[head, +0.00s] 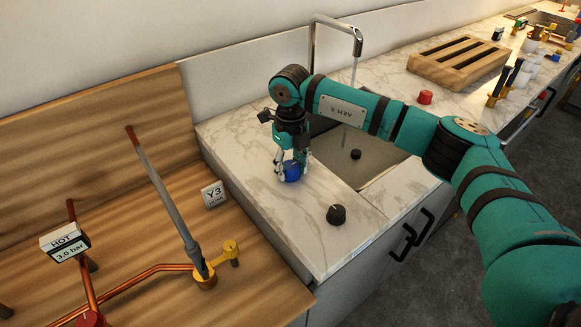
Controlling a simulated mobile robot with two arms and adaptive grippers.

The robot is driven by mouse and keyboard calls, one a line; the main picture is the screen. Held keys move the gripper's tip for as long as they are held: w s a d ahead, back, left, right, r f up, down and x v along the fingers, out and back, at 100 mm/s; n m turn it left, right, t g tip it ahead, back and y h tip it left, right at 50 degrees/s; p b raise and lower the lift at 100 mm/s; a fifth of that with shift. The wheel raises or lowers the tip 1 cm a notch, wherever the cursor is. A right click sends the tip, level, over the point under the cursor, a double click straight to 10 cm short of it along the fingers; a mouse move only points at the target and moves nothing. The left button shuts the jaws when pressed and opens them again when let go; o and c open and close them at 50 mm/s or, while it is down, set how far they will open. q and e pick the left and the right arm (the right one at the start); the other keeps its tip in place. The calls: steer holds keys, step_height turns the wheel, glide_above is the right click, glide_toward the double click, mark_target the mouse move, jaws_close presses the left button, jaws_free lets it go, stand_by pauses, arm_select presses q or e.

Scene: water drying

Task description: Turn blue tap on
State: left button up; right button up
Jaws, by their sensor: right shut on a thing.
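The blue tap (292,172) is a round blue knob on the marble counter (240,150), left of the sink. My right gripper (290,168) points down over it and is shut on it, with the fingers at its sides. The fingers partly hide the knob, so its turn angle cannot be told. The chrome faucet (335,24) arches over the sink (375,160). A thin pale streak below its spout looks like running water, partly hidden by my right arm. My left gripper is out of view.
A black knob (336,214) stands near the counter's front, and a red knob (425,97) beyond the sink. A slatted wooden rack (458,62) lies behind. Copper pipes (130,280) and a Y3 sign (213,194) occupy the wooden bench at left.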

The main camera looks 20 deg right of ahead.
mark_target(291, 165)
stand_by(0.5)
steer(key=o, duration=1.2)
steer(key=shift+c, duration=0.2)
steer(key=shift+r, duration=0.1)
step_height(291, 165, up, 12)
